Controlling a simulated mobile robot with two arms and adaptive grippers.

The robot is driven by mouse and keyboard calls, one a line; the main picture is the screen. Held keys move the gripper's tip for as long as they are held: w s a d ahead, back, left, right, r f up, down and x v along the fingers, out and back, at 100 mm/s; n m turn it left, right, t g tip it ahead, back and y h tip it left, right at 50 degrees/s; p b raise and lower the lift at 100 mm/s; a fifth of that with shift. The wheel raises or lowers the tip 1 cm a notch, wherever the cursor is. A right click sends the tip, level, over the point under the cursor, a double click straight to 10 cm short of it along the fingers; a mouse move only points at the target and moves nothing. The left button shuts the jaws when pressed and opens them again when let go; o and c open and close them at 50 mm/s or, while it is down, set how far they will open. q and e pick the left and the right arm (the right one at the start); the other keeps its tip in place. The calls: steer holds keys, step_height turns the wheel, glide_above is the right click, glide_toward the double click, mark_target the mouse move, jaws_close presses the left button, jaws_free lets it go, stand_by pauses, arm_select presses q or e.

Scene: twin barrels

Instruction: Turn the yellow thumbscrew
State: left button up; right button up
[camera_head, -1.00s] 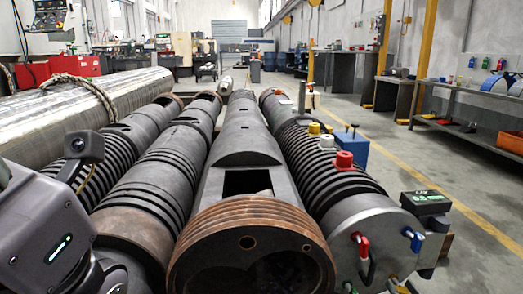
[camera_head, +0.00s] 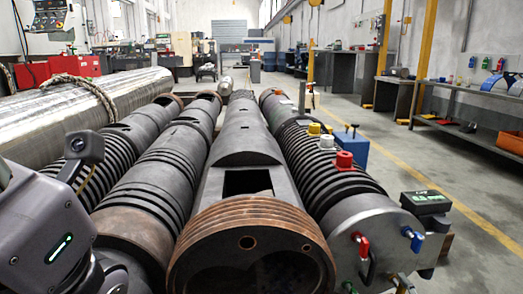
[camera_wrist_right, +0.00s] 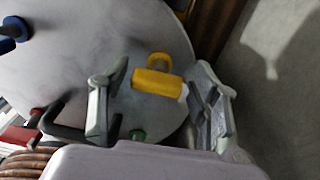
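The yellow thumbscrew (camera_wrist_right: 158,80) sits on the grey round end face of the right-hand barrel (camera_wrist_right: 75,70) in the right wrist view. It has a thick cylindrical body and a loop above. My right gripper (camera_wrist_right: 158,90) is open, with one finger to the left of the thumbscrew and one close to its right. I cannot tell whether either finger touches it. In the head view, the thumbscrew is hardly visible at the bottom edge. My left arm (camera_head: 50,235) is at the lower left; its gripper is mostly cut off or dark.
Red (camera_head: 362,245) and blue (camera_head: 414,239) thumbscrews are on the same end face. A display box (camera_head: 425,203) stands on the barrel's right side. Other dark barrels lie to the left.

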steer(key=shift+o, duration=0.4)
steer(key=s+p, duration=0.2)
steer(key=s, duration=0.5)
steer(key=shift+d, duration=0.25)
